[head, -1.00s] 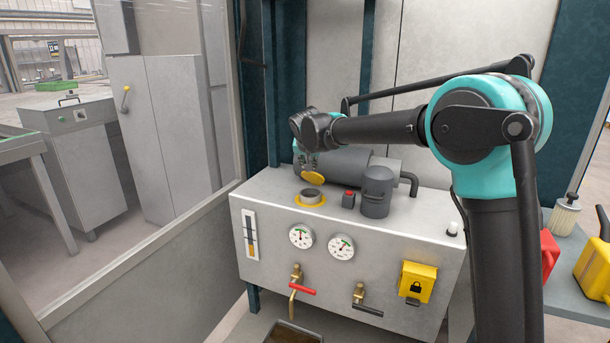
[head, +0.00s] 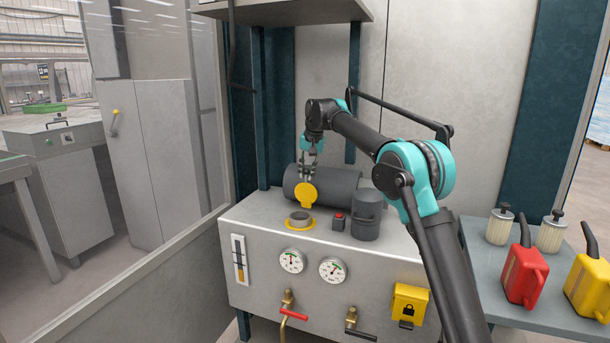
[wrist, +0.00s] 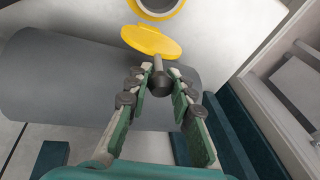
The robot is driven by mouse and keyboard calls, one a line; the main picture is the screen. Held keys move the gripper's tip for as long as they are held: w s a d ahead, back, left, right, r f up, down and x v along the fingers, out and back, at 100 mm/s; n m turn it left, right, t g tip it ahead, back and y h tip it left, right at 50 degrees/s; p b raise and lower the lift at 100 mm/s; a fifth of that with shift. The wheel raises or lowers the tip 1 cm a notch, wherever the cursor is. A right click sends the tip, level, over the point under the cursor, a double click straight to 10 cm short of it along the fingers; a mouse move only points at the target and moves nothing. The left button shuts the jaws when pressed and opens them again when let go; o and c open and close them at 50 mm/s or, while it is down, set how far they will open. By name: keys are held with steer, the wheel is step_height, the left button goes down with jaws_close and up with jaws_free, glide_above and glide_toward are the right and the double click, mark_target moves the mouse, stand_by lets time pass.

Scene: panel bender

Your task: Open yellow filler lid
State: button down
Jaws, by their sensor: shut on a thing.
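The yellow filler lid (head: 306,195) is off the filler neck (head: 299,219), tilted up in front of my gripper. In the wrist view the lid (wrist: 151,40) has a short stem with a dark round knob (wrist: 160,83) on its end. My gripper (head: 309,177) is shut on this knob, with a finger on each side of it in the wrist view (wrist: 160,86). The open neck has a yellow ring around it on the tank top. Part of the ring shows at the top of the wrist view (wrist: 157,8).
A grey horizontal cylinder (head: 336,188) lies behind the lid. A small box with a red button (head: 339,221) and a dark upright cylinder (head: 367,215) stand right of the neck. Red (head: 524,274) and yellow (head: 590,287) cans stand on the right bench.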

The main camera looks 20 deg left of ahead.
steer(key=shift+w, duration=0.3)
steer(key=c, duration=1.3)
jaws_free()
steer(key=v, duration=1.2)
steer(key=shift+s, duration=0.1)
